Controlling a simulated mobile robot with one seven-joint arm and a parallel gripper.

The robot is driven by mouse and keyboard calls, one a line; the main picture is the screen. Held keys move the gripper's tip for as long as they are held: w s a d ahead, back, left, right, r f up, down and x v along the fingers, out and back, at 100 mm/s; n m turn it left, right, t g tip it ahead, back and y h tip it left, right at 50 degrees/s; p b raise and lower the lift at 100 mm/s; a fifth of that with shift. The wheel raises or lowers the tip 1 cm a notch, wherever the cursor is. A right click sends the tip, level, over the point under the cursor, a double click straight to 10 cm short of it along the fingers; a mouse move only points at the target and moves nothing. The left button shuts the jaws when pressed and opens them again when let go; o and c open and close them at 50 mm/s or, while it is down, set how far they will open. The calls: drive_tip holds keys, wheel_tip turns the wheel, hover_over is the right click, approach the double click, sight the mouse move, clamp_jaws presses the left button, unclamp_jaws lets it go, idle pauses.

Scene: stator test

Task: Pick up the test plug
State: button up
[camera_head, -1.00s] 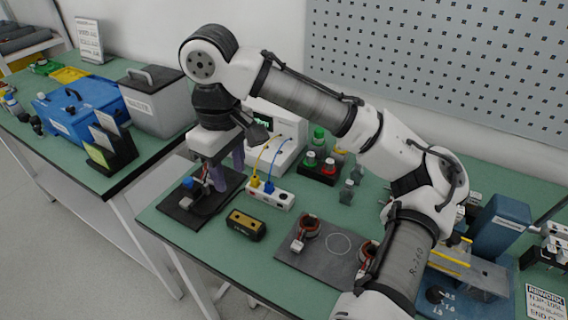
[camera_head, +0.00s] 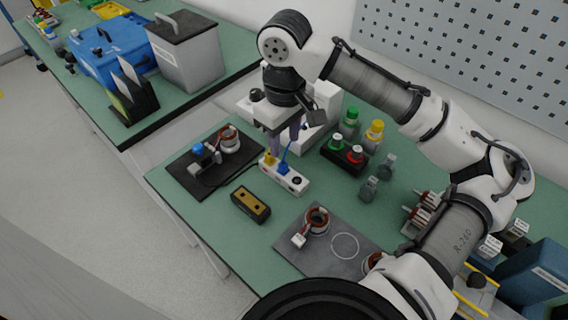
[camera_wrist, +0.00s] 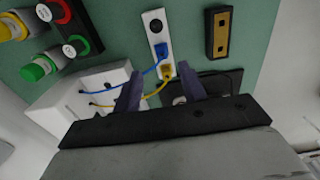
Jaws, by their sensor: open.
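A white socket strip (camera_head: 293,184) lies on the green bench with a yellow plug (camera_head: 269,160) and a blue plug (camera_head: 283,168) in it. Which one is the test plug I cannot tell. My gripper (camera_head: 285,138) is open and empty, pointing down above the far end of the strip. In the wrist view the yellow plug (camera_wrist: 168,70) shows between the fingertips of the gripper (camera_wrist: 159,75), nearer the right one; I see no contact. The blue plug (camera_wrist: 162,49) is just beyond. Yellow and blue cords run to a white instrument (camera_wrist: 70,97).
A black mat (camera_head: 186,178) with a copper-wound stator (camera_head: 229,139) is left of the strip. A yellow-black block (camera_head: 250,204) lies in front. A grey mat (camera_head: 295,262) holds more stators. Bench between is bare.

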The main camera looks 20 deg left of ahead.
sight(283, 162)
drive_tip(key=shift+s+a+f+p, duration=0.1)
drive_tip(key=shift+f+p, duration=0.45)
drive_tip(key=shift+f, duration=2.8)
clamp_jaws()
